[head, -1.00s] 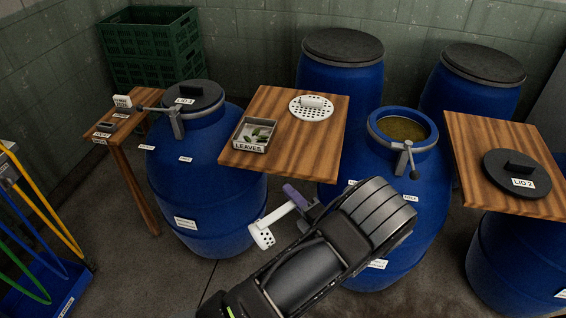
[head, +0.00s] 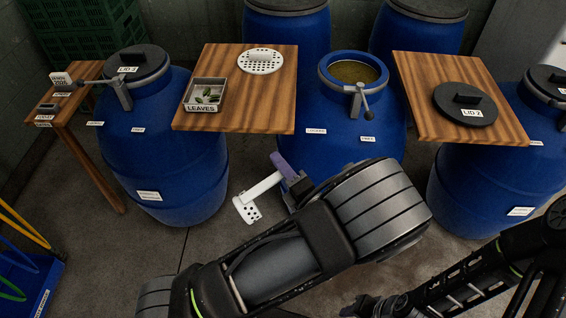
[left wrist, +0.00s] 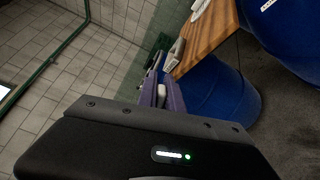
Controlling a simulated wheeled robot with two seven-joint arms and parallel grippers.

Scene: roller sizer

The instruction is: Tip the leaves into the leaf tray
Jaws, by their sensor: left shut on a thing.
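My left gripper (head: 284,168) has purple fingers shut on the handle of a white perforated skimmer (head: 247,210). The skimmer hangs in front of and below the table's front edge, right of the tray in the picture and apart from it. I cannot see any leaves on it. In the left wrist view the purple fingers (left wrist: 162,96) show with a white piece between them. My right arm is at lower right; its gripper's state is unclear.
A white perforated disc (head: 261,61) lies on the same wooden table (head: 235,110). An open blue barrel (head: 360,125) stands right of it, with a clamp lever. LID 2 (head: 465,103) lies on the right table. A closed barrel (head: 160,165) stands at left.

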